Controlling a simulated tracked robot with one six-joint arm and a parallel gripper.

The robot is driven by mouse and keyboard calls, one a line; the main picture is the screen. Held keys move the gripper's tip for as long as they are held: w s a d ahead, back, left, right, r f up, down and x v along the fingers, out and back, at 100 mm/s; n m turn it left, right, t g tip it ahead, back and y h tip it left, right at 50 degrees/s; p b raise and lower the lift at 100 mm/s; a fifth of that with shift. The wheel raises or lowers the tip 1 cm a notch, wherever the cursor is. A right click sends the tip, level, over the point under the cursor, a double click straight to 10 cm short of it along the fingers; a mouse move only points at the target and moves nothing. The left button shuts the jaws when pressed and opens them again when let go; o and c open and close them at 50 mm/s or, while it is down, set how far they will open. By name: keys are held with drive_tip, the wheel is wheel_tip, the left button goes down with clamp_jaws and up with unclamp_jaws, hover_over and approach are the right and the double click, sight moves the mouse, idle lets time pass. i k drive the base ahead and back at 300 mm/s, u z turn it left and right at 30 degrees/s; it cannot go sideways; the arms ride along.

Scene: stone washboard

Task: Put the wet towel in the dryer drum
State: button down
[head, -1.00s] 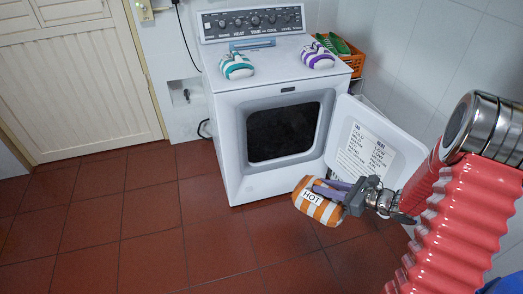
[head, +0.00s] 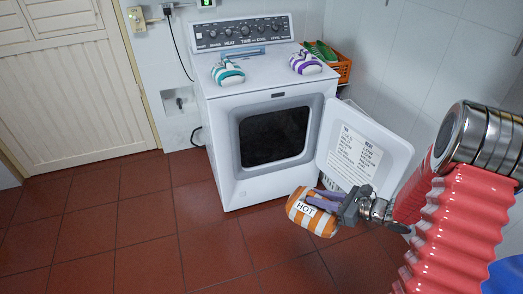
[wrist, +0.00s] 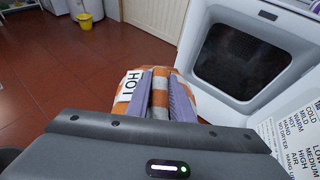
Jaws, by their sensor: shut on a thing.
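An orange and white striped towel roll (head: 325,226) with a HOT tag is held between the purple fingers of my gripper (head: 322,200), in front of the dryer at its lower right. The towel also shows in the wrist view (wrist: 158,94) between both fingers. The white dryer (head: 222,165) stands against the wall. Its door (head: 390,150) is swung open to the right and carries printed text. The dark drum opening (head: 273,137) faces me, up and left of the towel; its inside is hard to see. The frames do not show whether the towel is wet.
A teal-striped towel roll (head: 228,73) and a purple-striped one (head: 305,63) lie on the dryer top. An orange basket (head: 343,68) with green items stands behind right. The open door is close behind my gripper. The red tiled floor (head: 130,235) is clear at left.

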sight(262, 151)
drive_tip(key=u, duration=0.85)
drive_tip(key=i, duration=2.25)
drive_tip(key=u, duration=0.05)
